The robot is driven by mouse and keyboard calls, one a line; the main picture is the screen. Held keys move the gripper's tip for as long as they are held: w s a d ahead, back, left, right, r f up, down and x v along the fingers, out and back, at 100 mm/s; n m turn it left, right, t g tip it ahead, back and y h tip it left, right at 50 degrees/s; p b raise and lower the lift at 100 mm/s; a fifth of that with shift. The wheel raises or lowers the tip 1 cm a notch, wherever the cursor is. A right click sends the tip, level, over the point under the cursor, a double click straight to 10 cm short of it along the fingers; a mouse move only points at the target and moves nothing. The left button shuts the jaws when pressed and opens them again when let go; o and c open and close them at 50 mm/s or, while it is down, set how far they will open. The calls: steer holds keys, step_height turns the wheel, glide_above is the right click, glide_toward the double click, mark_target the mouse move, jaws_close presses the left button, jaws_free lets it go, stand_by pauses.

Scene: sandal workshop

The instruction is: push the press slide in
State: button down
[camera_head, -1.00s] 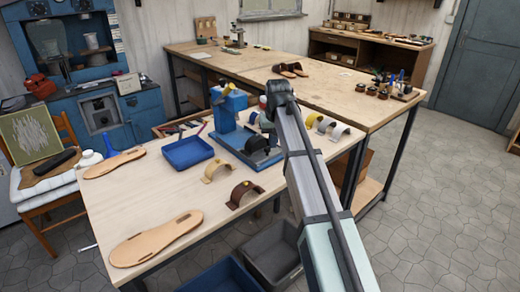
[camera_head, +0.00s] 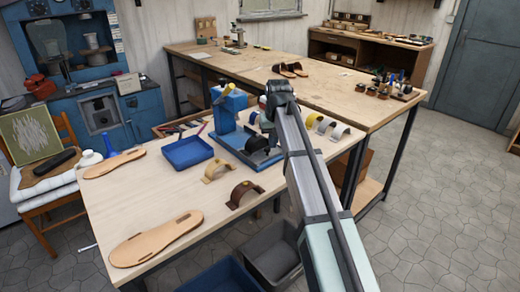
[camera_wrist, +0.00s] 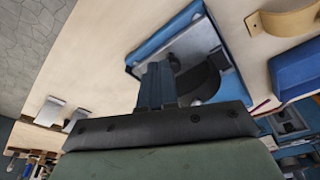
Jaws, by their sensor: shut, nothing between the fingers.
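The blue press (camera_head: 231,108) stands on the near workbench, with a yellow part on top. Its blue base (camera_head: 229,143) carries a grey metal plate (camera_wrist: 185,52). A black rounded piece (camera_head: 257,145) sits on the press's base; it also shows in the wrist view (camera_wrist: 203,80). I cannot tell for sure which part is the slide. My gripper (camera_wrist: 157,70) is shut and empty, its fingers over the base beside the black piece. I cannot tell whether they touch it.
A blue tray (camera_head: 187,152) lies left of the press. A tan strap (camera_head: 217,170) and a brown strap (camera_head: 244,193) stand in front. Sole pieces (camera_head: 156,238) lie on the left of the bench. More straps (camera_head: 338,131) stand right of my arm.

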steer(key=shift+f, duration=0.2)
steer(key=shift+f, duration=0.8)
steer(key=shift+w+a, duration=4.4)
step_height(320, 180, up, 7)
steer(key=shift+s+d, duration=0.25)
steer(key=shift+d, duration=0.05)
